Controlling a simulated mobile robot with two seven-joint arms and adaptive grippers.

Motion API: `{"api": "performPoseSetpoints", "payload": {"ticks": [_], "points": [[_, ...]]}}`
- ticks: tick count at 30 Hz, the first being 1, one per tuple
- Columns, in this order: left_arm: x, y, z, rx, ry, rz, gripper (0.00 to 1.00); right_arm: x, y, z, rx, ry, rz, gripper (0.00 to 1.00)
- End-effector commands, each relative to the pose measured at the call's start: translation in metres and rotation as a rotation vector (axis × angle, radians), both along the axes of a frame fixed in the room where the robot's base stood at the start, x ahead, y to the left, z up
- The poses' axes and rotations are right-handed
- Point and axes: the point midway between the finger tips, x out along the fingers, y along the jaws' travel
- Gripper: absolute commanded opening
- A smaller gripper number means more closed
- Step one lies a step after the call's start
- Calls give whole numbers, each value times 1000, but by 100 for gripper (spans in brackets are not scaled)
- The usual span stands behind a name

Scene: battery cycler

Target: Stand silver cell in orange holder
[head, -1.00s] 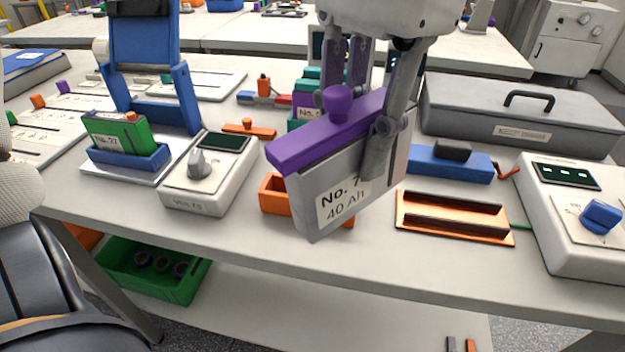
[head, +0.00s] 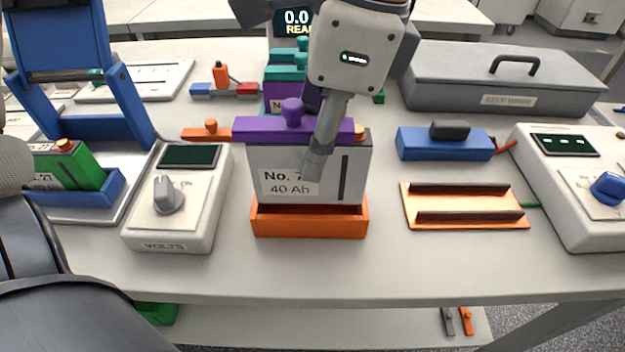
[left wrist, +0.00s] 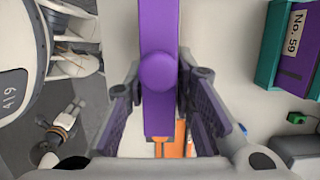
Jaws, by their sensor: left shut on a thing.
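The silver cell (head: 353,185) has a purple top bar with a round knob and a label reading "No. 7" and "40 Ah". My left gripper (head: 318,165) is shut on it from above, one finger across its front face. The cell is upright over the orange holder (head: 309,224), its lower edge at the holder's opening. I cannot tell whether it rests on the holder's floor. My right gripper is not in view.
A voltmeter (head: 180,200) stands left of the holder, with a green cell (head: 85,165) in a blue stand beyond it. A copper-coloured tray (head: 463,206) and a blue block (head: 440,145) lie to the right. Teal and purple cells (head: 280,95) stand behind. The table front is clear.

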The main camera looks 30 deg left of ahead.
Motion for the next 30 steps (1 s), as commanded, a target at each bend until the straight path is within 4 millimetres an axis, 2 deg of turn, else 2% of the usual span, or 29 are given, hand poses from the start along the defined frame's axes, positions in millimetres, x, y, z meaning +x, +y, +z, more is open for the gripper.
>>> {"api": "performPoseSetpoints", "payload": {"ticks": [6,9,20,21,23,30], "points": [[0,0,-35,0,0,1,0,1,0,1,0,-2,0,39],[0,0,-45,-1,-4,2,0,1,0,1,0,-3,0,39],[0,0,-49,0,-6,3,0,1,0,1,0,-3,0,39],[0,0,-50,0,-6,3,30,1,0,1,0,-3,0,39],[0,0,-50,-1,-5,3,43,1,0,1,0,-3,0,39],[0,0,-50,-1,-5,3,43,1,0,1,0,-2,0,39]]}}
